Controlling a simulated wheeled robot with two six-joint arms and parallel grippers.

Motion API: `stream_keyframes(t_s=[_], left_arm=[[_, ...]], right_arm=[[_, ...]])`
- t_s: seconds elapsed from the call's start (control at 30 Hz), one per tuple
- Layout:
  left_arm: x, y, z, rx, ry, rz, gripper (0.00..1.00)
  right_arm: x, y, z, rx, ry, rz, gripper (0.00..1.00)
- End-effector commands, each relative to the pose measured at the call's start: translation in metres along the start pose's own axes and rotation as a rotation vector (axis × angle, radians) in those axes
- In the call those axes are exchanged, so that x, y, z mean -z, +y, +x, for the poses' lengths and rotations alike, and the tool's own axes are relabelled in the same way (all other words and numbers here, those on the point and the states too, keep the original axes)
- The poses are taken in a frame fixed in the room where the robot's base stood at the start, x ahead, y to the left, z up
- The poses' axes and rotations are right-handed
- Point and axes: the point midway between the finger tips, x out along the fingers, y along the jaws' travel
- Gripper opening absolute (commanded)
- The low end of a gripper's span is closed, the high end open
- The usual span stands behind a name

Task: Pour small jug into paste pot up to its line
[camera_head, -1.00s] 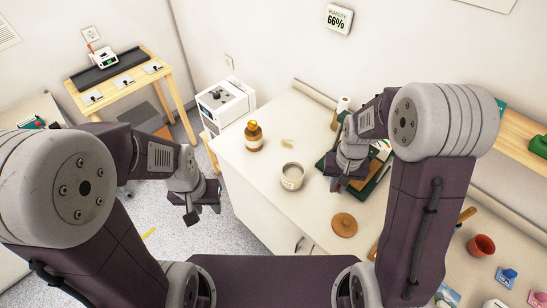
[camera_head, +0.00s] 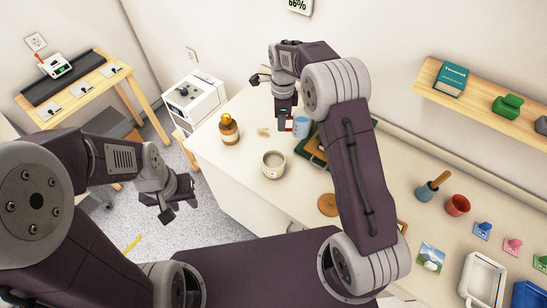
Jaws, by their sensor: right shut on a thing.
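The paste pot (camera_head: 274,164) is a cream, open-topped pot standing upright on the pale counter. Its fill line and contents are too small to make out. The small jug (camera_head: 301,127) looks like a pale blue vessel behind and right of the pot. My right gripper (camera_head: 286,122) is at the jug's left side, shut on it, beyond the pot and apart from it. The fingers are small and partly hidden. My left gripper (camera_head: 178,204) hangs over the floor left of the counter, away from the pot. I cannot tell whether its jaws are open.
A brown bottle (camera_head: 229,129) stands left of the pot. A round wooden lid (camera_head: 328,204) lies to its right. A dark green board (camera_head: 316,157) lies partly behind my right arm. A blue-grey mortar (camera_head: 424,192), a terracotta pot (camera_head: 458,205) and a white tray (camera_head: 484,280) are further right.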

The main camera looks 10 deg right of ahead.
Motion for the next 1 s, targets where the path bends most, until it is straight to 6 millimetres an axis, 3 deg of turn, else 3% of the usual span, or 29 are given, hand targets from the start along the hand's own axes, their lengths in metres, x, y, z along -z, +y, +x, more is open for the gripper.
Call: stream_keyframes(t_s=[0.1,0.3,0.47,0.6,0.8,1.0], left_arm=[[0.0,0.0,-0.004,0.0,0.0,0.0,0.36],[0.001,0.0,-0.01,0.0,0.0,0.0,0.36],[0.002,0.0,-0.017,0.0,0.0,0.0,0.36],[0.002,0.0,-0.022,0.0,0.0,0.0,0.36],[0.003,0.001,-0.026,0.0,0.0,0.0,0.36],[0.003,0.001,-0.026,0.0,0.0,0.0,0.36]], right_arm=[[-0.025,-0.016,0.003,-0.001,0.0,0.129,0.0],[-0.07,-0.029,0.016,-0.001,0.001,0.298,0.0],[-0.115,-0.025,0.041,-0.002,0.002,0.377,0.0],[-0.151,-0.01,0.067,-0.001,0.002,0.382,0.0],[-0.178,0.015,0.095,-0.001,0.002,0.336,0.0],[-0.184,0.023,0.103,0.002,-0.001,0.318,0.0]])
